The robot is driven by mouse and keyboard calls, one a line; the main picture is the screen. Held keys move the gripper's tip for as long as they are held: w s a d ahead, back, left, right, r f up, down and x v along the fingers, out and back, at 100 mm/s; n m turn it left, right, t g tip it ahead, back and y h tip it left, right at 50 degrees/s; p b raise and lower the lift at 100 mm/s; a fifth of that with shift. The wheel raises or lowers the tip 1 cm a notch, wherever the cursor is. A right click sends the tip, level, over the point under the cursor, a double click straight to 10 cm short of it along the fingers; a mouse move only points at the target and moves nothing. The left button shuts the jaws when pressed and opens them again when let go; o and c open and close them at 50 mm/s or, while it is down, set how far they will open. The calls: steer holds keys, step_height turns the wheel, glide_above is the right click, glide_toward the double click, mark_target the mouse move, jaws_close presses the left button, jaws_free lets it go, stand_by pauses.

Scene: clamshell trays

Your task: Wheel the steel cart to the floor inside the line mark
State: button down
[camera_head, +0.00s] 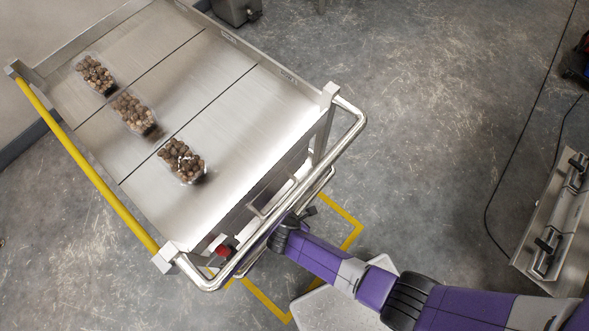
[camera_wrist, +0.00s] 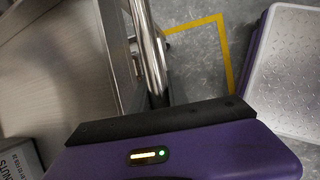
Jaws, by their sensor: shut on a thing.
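The steel cart (camera_head: 215,120) fills the upper left of the head view, set at an angle. Its tubular handle (camera_head: 345,140) runs along the near right end. My gripper (camera_head: 254,250) is at the lower part of this handle. In the wrist view the bar (camera_wrist: 152,55) runs down into my gripper (camera_wrist: 157,98), which is shut on it; the fingertips are mostly hidden. The yellow line mark (camera_head: 265,301) is on the floor below the handle end, partly hidden by the cart and my arm. It also shows in the wrist view (camera_wrist: 226,50).
Three clear trays of brown nuts, at the back (camera_head: 94,74), middle (camera_head: 134,112) and front (camera_head: 182,161), sit on the cart top. A yellow bar (camera_head: 85,165) lines its left side. A metal frame (camera_head: 560,225) and cable lie right. Floor above right is clear.

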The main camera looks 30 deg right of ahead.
steer(key=shift+s+d, duration=0.15)
steer(key=shift+s, duration=0.15)
steer(key=c, duration=1.2)
jaws_free()
steer(key=p+v, duration=0.1)
steer(key=v, duration=0.6)
steer(key=shift+r, duration=0.4)
steer(key=shift+s, duration=0.15)
